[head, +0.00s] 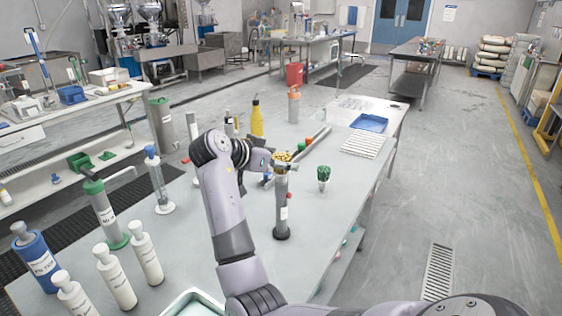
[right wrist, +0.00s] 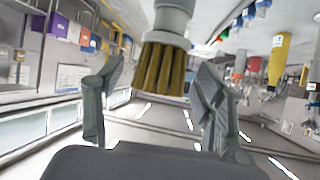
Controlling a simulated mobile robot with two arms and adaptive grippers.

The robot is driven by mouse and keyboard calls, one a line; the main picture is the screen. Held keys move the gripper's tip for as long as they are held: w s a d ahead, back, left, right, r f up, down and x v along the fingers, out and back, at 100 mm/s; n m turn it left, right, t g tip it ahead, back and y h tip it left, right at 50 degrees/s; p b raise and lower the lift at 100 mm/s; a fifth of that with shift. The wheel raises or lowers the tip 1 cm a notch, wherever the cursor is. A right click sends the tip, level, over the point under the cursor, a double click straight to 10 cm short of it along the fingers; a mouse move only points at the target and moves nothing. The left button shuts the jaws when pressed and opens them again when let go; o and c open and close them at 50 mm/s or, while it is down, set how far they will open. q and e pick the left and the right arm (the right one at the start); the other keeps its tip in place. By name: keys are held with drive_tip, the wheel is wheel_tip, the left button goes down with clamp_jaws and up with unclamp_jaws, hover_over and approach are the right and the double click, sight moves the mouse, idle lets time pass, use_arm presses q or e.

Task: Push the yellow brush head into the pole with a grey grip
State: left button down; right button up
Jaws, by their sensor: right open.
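The yellow brush head (head: 283,157) sits bristles-up on top of an upright grey pole (head: 282,205) with a dark foot, on the table. In the right wrist view, the yellow-brown bristles (right wrist: 162,70) and a pale collar (right wrist: 166,40) show at the top, with the grey pole (right wrist: 174,12) beyond. How deep the head sits in the pole cannot be told. My right gripper (head: 272,163) is beside the brush head. In its wrist view its fingers (right wrist: 157,95) stand wide apart on either side of the bristles, without visible contact. My left gripper is not in view.
A green brush (head: 323,174) stands just right of the pole, and a yellow bottle (head: 257,118) stands behind. White bottles (head: 146,252) and a green-based pump (head: 105,215) stand at left. A blue tray (head: 370,122) lies at the far right of the table (head: 345,195).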

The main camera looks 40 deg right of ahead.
drive_tip(key=v, duration=1.1)
drive_tip(key=shift+s+a, duration=0.1)
